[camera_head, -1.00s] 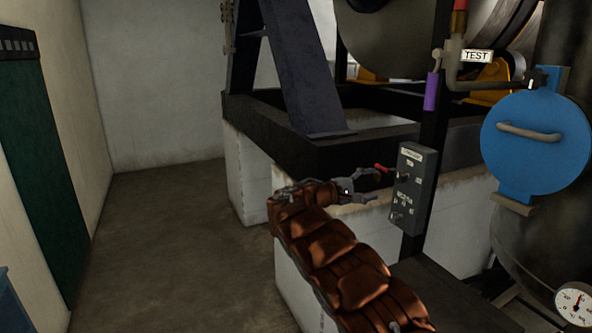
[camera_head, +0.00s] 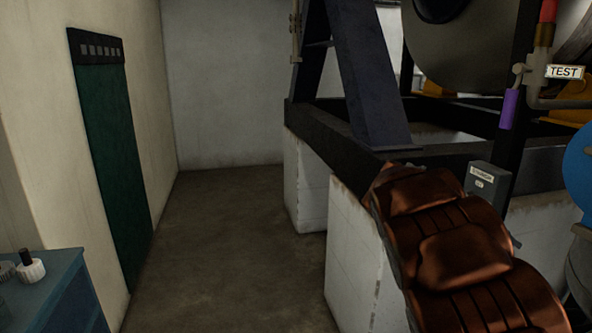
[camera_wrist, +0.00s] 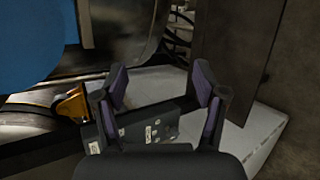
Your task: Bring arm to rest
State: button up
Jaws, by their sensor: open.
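My gripper (camera_wrist: 160,92) is open in the wrist view, its two dark fingers with purple pads spread apart and nothing seen held between them. A grey control box (camera_wrist: 150,132) with small labels lies beyond and below the fingers, partly covered by them. In the head view, my brown padded arm fills the lower right and hides my gripper. The top of the control box (camera_head: 487,180) shows just behind the arm; its lower part is hidden.
A blue round cover (camera_head: 580,165) is at the right edge. Dark frame beams (camera_head: 345,150) rest on white plinths (camera_head: 352,255). A blue cabinet (camera_head: 60,290) with small items stands at lower left. A green panel (camera_head: 108,150) hangs on the left wall. The floor (camera_head: 230,250) between is clear.

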jog(key=s+a+f+y, duration=0.4)
jog(key=s+a, duration=0.4)
jog(key=s, duration=0.2)
jog(key=s+a+f+m+y, duration=0.1)
jog(key=s+a+f+y, duration=0.3)
jog(key=s+a, duration=0.4)
jog(key=s+a+f+y, duration=0.4)
jog(key=s+a, duration=0.4)
jog(key=s, duration=0.6)
jog(key=shift+a+f+m, duration=0.3)
